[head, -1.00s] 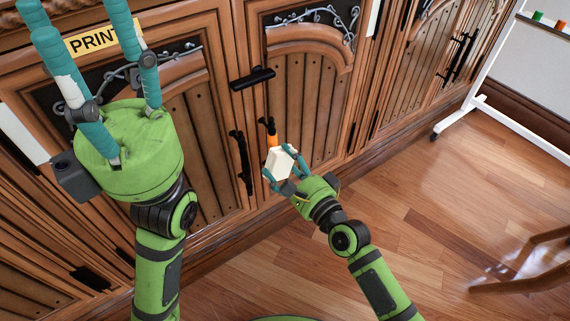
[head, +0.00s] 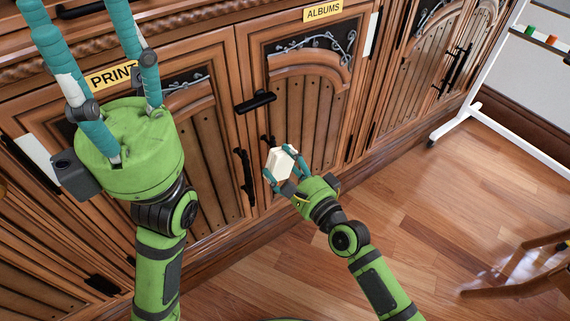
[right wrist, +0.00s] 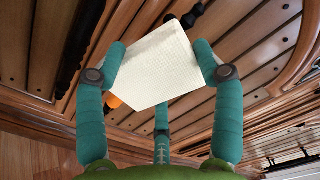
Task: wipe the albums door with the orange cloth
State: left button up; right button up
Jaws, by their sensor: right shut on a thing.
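The albums door (head: 318,110), carved wood with a yellow ALBUMS label (head: 323,11) above, stands behind my right gripper (head: 280,168). That gripper is shut on a cream-white, block-like thing (head: 279,162), seen large in the right wrist view (right wrist: 158,68); it is not orange. I cannot tell whether it touches the door. A small orange thing (right wrist: 115,101) peeks out beside it in the right wrist view, mostly hidden; I cannot tell if it is the cloth. My left gripper (head: 85,25) is raised at the left, fingers spread, tips cut off by the frame.
A white wheeled stand (head: 515,128) and a wooden chair (head: 520,285) are at the right. Open floor lies between.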

jog(key=shift+r+p, duration=1)
jog(key=shift+r, duration=0.35)
jog(key=shift+f+b, duration=1.55)
jog(key=shift+f, duration=0.4)
notch_tip(320, 180, down, 9)
jog(key=b, duration=0.8)
jog(key=shift+f, duration=0.15)
jog(key=shift+v, duration=2.9)
